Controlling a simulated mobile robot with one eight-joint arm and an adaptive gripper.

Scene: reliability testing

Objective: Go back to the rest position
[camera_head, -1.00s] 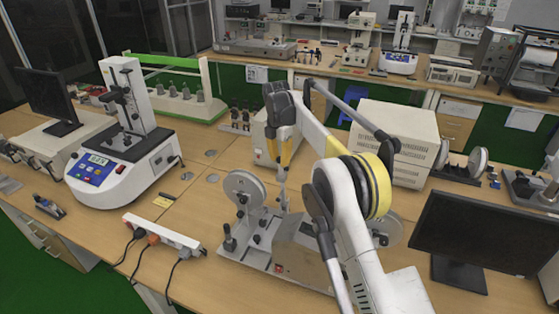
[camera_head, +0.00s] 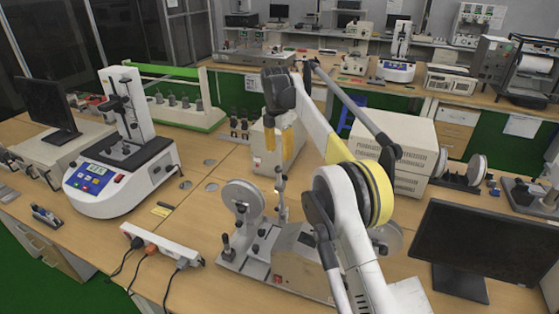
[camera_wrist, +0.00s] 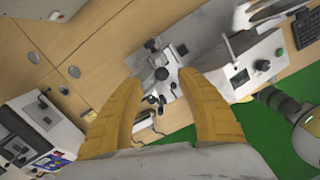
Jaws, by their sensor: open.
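My gripper (camera_head: 283,153) hangs from my raised arm over the middle of the table in the head view. It points down above a grey test device (camera_head: 262,232) with round discs. In the wrist view its two yellow fingers (camera_wrist: 158,110) stand wide apart. Nothing is held between them. Between and beyond the fingers, the device's metal parts (camera_wrist: 158,70) show below, apart from the fingers.
A white tester with a blue panel (camera_head: 120,170) stands left on the wooden table. A power strip (camera_head: 162,243) lies at the front edge. A black monitor (camera_head: 480,240) stands right, and a beige box (camera_head: 400,150) behind my arm.

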